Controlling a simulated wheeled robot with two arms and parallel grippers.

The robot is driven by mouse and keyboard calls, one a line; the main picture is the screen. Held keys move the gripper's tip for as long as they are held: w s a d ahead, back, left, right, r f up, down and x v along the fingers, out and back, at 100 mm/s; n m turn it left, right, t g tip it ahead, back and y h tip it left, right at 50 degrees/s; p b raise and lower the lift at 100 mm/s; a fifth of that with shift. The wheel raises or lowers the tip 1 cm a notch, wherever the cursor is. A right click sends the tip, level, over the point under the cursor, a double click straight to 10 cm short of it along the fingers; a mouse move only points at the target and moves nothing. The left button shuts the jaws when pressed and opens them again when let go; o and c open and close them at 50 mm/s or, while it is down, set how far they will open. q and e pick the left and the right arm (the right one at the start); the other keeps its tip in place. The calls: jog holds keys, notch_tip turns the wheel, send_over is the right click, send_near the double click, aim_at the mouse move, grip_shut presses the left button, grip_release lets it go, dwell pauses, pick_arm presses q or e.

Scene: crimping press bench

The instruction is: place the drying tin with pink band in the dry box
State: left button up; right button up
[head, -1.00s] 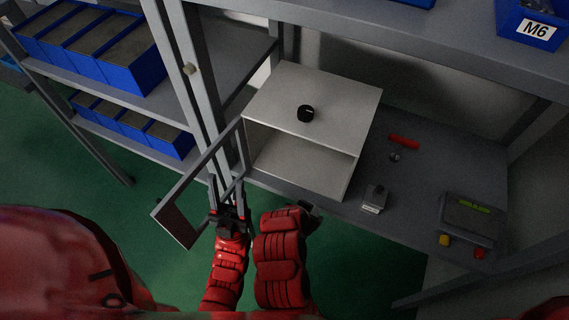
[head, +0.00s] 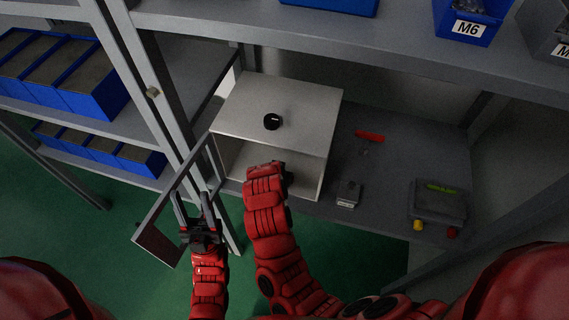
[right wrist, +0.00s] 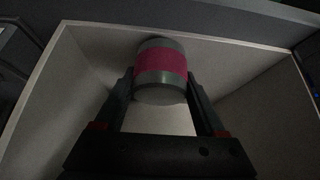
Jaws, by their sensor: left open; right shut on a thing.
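The dry box (head: 257,101) is a pale grey box with a black knob on top, its front open and its framed door (head: 167,221) swung out to the left. In the right wrist view the drying tin (right wrist: 161,70), grey with a pink band, is held between the fingers of my right gripper (right wrist: 166,88), with the box's walls around it. In the head view my right gripper is at the box's open front, its fingers and the tin hidden by my arm. My left gripper (head: 197,212) is open, beside the door's lower part.
A red-handled item (head: 369,136), a small grey block (head: 348,194) and a control unit with yellow and red buttons (head: 437,203) stand on the bench right of the box. Blue bins (head: 95,84) fill the left shelves. A shelf overhangs behind the box.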

jog(key=w, duration=0.2)
jog(key=w+d+p, duration=0.1)
jog(key=shift+w+d+r, duration=0.15)
jog(key=shift+w, duration=0.2)
jog(key=shift+s+f+p, duration=0.1)
jog(key=shift+f+p, duration=0.15)
jog(key=shift+p, duration=0.5)
jog(key=shift+f, duration=0.2)
jog(key=shift+f+b, duration=0.25)
jog(key=shift+b, duration=0.1)
jog(key=o, duration=1.4)
jog(key=shift+r, duration=0.1)
jog(key=shift+r, duration=0.1)
